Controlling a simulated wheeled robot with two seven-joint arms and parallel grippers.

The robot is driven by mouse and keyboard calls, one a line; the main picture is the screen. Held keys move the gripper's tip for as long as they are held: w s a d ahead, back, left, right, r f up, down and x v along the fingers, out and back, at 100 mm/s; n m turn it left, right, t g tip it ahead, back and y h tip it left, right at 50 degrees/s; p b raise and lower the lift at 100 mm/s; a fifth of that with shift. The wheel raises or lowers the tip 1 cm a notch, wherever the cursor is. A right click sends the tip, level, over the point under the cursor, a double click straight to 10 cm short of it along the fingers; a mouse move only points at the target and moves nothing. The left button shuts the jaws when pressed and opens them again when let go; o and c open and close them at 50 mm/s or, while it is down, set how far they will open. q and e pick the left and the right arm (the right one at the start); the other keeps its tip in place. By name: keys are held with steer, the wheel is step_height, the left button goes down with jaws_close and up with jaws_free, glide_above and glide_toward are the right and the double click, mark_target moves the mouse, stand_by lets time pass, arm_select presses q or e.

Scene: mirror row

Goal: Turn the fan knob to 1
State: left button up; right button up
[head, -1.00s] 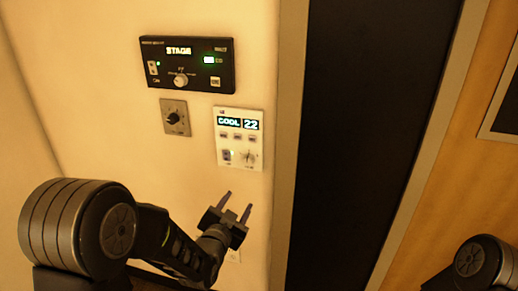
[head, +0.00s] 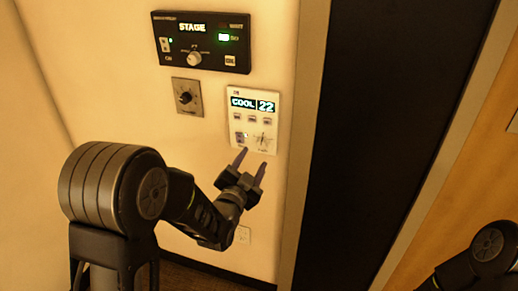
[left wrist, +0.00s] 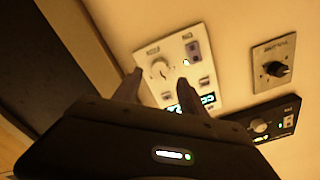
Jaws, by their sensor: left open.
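The white thermostat panel (head: 233,121) on the wall has a lit display reading COOL and 22, a row of small buttons and a switch. The fan knob (head: 262,139) is at its lower right, small and pale; its exact setting is too small to read. My left gripper (head: 251,161) is open and empty just below and in front of the panel. In the left wrist view, the panel (left wrist: 152,50) lies upside down beyond my fingers, and the knob (left wrist: 161,69) shows between the two fingertips, seemingly untouched. My right gripper is out of view.
A black control panel (head: 225,60) reading STAGE, with its own knob, is above. A grey plate with a black dial (head: 185,97) is left of the thermostat. A door frame (head: 307,130) and dark door stand close to the right.

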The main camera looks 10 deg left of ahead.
mark_target(261, 147)
arm_select(q)
steer(key=w, duration=0.4)
steer(key=w+p, duration=0.1)
steer(key=w, duration=0.1)
steer(key=shift+w+d, duration=0.1)
steer(key=shift+d, duration=0.15)
jaws_close()
stand_by(0.3)
